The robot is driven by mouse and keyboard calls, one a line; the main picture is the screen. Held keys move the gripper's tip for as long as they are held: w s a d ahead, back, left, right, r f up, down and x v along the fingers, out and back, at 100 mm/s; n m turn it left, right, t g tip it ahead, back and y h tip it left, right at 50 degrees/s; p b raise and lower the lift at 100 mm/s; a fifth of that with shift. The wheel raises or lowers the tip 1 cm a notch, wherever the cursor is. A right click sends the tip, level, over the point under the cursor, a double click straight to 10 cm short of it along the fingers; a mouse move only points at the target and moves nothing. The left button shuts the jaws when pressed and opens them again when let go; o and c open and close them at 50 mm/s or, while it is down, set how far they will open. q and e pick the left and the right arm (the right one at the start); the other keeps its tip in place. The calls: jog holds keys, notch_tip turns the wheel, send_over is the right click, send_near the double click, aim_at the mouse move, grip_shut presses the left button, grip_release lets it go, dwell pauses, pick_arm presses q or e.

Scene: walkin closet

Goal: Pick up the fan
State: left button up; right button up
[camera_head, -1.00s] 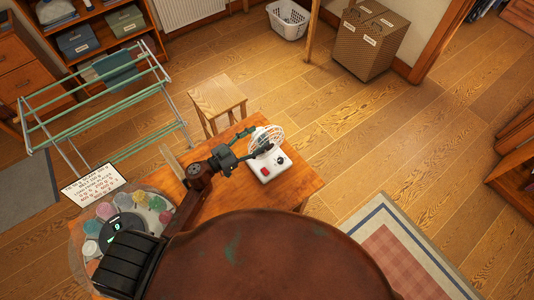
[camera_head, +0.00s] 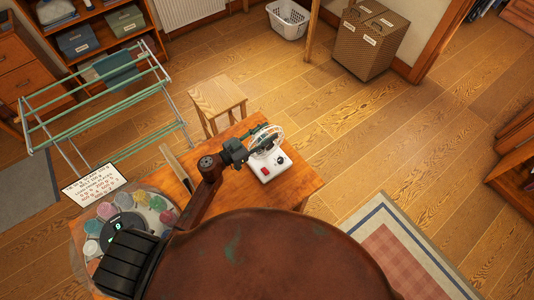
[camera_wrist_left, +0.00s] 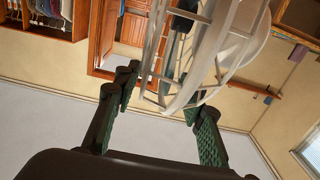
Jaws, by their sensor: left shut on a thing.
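The fan (camera_head: 272,168) is white, with a round wire cage and a boxy base carrying a red button. Its base appears to stand on the small wooden table (camera_head: 238,196). My left gripper (camera_head: 262,139) is at the fan's cage in the head view and shut on it. In the left wrist view the fan's cage (camera_wrist_left: 198,62) fills the space between the two dark green fingers of the left gripper (camera_wrist_left: 166,100). The gripper partly hides the cage in the head view. My right gripper is not in view.
A round clear tray of coloured lumps (camera_head: 148,200) and a card (camera_head: 94,183) are at the table's left. A wooden stool (camera_head: 217,97) stands behind the table, with a drying rack (camera_head: 95,105) to the left.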

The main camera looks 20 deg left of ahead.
pick_arm(q)
grip_shut()
dwell(0.3)
jog(key=shift+w+r, duration=0.1)
jog(key=shift+r, duration=0.1)
jog(key=shift+r, duration=0.1)
